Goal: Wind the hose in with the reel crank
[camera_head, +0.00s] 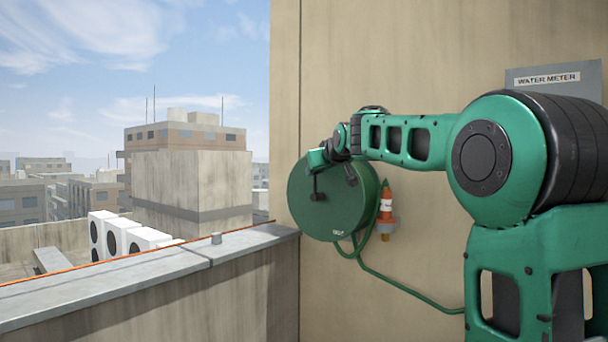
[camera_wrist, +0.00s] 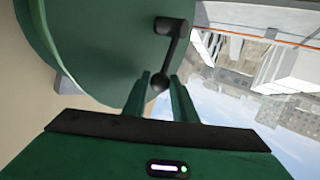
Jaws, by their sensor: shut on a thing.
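The round green hose reel (camera_head: 345,212) is mounted on the beige wall in the head view and also fills the upper left of the wrist view (camera_wrist: 95,45). Its dark crank (camera_head: 317,186) points up from the hub at the reel's face. My gripper (camera_head: 317,160) is at the crank's upper end. In the wrist view my gripper (camera_wrist: 165,95) has its two green fingers closed around the crank's black knob (camera_wrist: 160,80). The green hose (camera_head: 400,287) hangs from the reel's underside and runs down right along the wall until my arm hides it.
An orange and white cone-like object (camera_head: 386,208) is on the wall just right of the reel. A grey WATER METER panel (camera_head: 535,79) is at right, partly behind my arm. A concrete parapet (camera_head: 150,272) runs along the left. White condenser units (camera_head: 120,235) stand beyond it.

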